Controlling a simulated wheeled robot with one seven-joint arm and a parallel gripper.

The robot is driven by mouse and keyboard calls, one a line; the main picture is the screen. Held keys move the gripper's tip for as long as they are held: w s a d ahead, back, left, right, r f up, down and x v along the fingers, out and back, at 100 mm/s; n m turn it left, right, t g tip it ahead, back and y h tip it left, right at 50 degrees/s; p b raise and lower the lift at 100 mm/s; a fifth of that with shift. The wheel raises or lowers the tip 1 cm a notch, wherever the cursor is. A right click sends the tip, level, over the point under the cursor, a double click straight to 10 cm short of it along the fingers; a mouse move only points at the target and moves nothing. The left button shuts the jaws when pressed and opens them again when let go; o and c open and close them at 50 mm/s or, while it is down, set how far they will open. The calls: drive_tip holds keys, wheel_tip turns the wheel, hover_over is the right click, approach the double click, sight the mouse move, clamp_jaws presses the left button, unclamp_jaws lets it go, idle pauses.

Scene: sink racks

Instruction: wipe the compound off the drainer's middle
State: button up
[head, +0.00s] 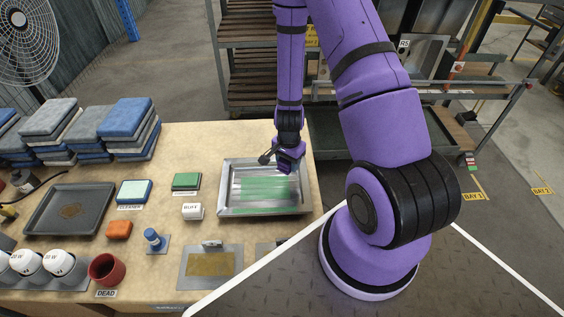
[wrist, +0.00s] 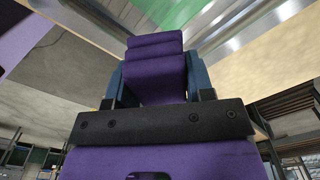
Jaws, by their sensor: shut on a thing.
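The drainer is a shallow metal tray (head: 225,188) on the right part of the table. Green compound (head: 262,189) lies in streaks across its middle, with a further green strip along its near edge. My gripper (head: 287,168) is over the far right part of the drainer, pointing down. In the wrist view, a green patch (wrist: 165,12) and the metal rim (wrist: 245,28) show beyond my gripper.
Left of the drainer are a green pad (head: 186,181), a white block (head: 192,211) labelled BUFF and a cleaner pad (head: 134,192). A dark pan (head: 40,218), a red cup (head: 107,270) and folded cloths (head: 125,125) stand further left.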

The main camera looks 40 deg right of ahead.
drive_tip(key=shift+s+d+r, duration=0.15)
drive_tip(key=shift+s+d, duration=0.05)
drive_tip(key=shift+d, duration=0.1)
drive_tip(key=w+a+r, duration=0.1)
drive_tip(key=w+a, duration=0.8)
drive_tip(key=a, duration=0.5)
drive_tip(key=shift+w+a, duration=0.3)
drive_tip(key=shift+w, duration=0.05)
idle(1.5)
drive_tip(key=shift+r, duration=0.1)
drive_tip(key=shift+r, duration=2.9)
drive_tip(key=shift+r, duration=0.1)
drive_tip(key=shift+r, duration=1.4)
